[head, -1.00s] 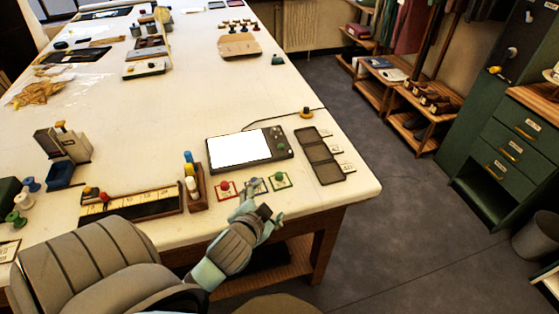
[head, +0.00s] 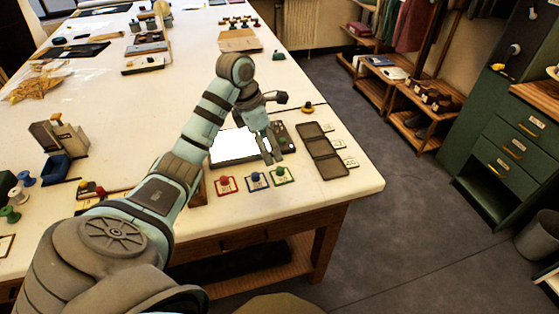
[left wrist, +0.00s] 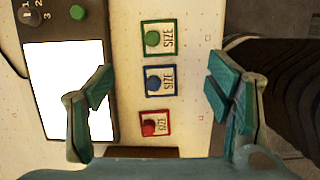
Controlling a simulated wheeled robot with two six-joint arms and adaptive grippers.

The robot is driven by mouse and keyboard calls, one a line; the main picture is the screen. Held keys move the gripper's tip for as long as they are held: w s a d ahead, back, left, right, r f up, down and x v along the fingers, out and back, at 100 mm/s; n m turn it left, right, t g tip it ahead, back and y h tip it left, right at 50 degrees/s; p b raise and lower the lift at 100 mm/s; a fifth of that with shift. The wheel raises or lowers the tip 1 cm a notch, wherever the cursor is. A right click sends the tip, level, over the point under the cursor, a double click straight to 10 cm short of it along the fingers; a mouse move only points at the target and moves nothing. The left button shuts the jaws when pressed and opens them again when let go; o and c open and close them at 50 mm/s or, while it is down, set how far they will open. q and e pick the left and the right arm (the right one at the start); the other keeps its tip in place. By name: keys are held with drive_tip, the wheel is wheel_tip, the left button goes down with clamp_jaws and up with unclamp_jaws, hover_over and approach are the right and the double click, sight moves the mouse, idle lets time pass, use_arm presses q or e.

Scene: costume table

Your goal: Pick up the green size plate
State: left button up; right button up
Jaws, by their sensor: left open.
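The green size plate (head: 281,176) is a small white plate with a green border and a green knob. It lies flat on the table at the right end of a row, beside the blue size plate (head: 254,181) and the red size plate (head: 226,185). In the left wrist view the green plate (left wrist: 159,40) is at the top of the row. My left gripper (head: 272,160) is open and empty above the table, just behind the green plate; its fingers (left wrist: 155,95) straddle the row's column in the wrist view without touching a plate. My right gripper is not in view.
A device with a bright white screen (head: 235,146) lies right behind the plates. A dark tray with compartments (head: 322,152) is to the right, near the table's (head: 362,188) edge. A wooden cabinet-like shelf (head: 430,110) stands beyond. Bare tabletop lies in front of the plates.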

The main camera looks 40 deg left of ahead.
use_arm(q)
drive_tip(key=b, duration=0.4)
hover_over(282, 175)
drive_tip(key=s, duration=0.2)
drive_tip(key=f, duration=0.4)
drive_tip(key=a+f, duration=0.1)
drive_tip(key=f, duration=0.1)
drive_tip(key=shift+w+f, duration=0.3)
drive_tip(key=shift+f, duration=0.2)
drive_tip(key=b+x, duration=0.2)
drive_tip(key=x, duration=0.2)
drive_tip(key=c, duration=1.1)
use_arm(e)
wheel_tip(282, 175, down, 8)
